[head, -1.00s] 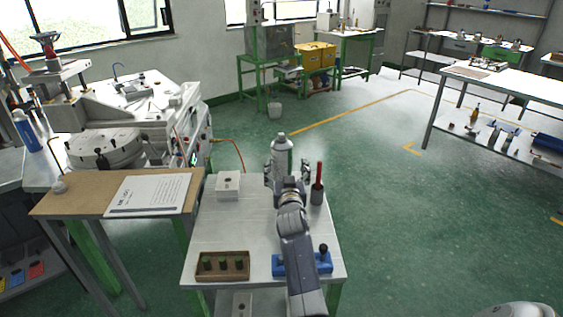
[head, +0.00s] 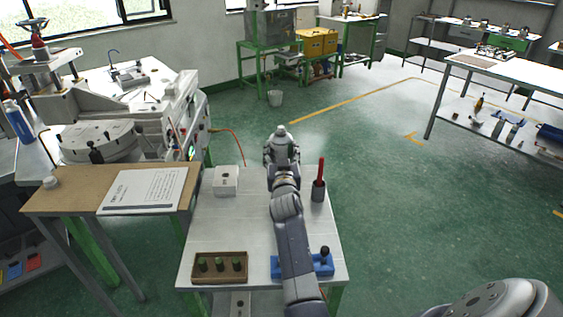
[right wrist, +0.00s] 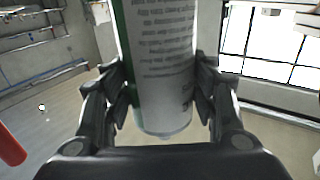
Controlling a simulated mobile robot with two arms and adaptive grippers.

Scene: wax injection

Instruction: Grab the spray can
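The spray can (head: 281,137) is a pale cylinder with a rounded top, at the back of the small white table in the head view. The right wrist view shows its white body (right wrist: 163,65) with small print and a green strip, between the fingers. My right gripper (head: 281,154) is shut on the can, with a finger against each side. The gripper hides the can's lower part in the head view, so I cannot tell whether it touches the table. My left gripper is not in view.
The white table (head: 235,225) also holds a pale block (head: 227,182), a grey cup with a red-handled tool (head: 319,185) close right of the can, a brown tray (head: 220,281) and a blue fixture (head: 322,265). Open green floor lies to the right.

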